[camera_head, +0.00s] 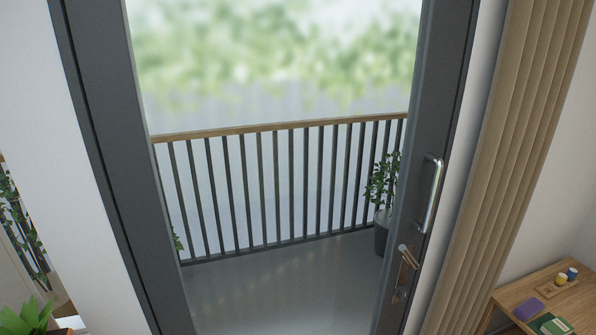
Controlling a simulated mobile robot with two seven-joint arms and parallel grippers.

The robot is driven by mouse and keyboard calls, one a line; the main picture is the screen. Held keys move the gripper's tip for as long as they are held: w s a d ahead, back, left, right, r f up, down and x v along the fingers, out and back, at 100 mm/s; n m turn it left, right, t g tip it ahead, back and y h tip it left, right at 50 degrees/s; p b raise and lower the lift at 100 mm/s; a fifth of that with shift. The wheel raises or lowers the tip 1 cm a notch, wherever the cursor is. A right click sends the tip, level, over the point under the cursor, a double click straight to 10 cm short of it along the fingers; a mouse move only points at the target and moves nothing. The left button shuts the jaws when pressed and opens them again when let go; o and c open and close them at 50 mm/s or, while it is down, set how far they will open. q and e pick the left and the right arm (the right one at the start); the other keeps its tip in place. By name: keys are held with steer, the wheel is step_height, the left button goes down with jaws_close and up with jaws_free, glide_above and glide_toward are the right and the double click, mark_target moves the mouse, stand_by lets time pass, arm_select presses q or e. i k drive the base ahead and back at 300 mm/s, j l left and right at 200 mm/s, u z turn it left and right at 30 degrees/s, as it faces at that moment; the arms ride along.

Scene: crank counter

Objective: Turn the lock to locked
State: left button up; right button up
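The lock (408,257) sits low on the right stile of a dark-framed glass door (425,150). Its small lever has a light, wood-coloured grip and slants from upper left to lower right. A small metal fitting (399,294) is just below it. A silver pull handle (432,195) stands upright above the lock. I cannot tell from its look whether the lock is locked. Neither of my grippers shows in the head view.
A beige curtain (515,140) hangs right of the door. A wooden table (505,297) with a purple item (528,309), a green book (552,325) and small cups stands at the lower right. A leafy plant (28,316) is at the lower left. A railed balcony lies beyond the glass.

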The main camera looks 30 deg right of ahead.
mark_target(400, 292)
steer(key=z, duration=1.75)
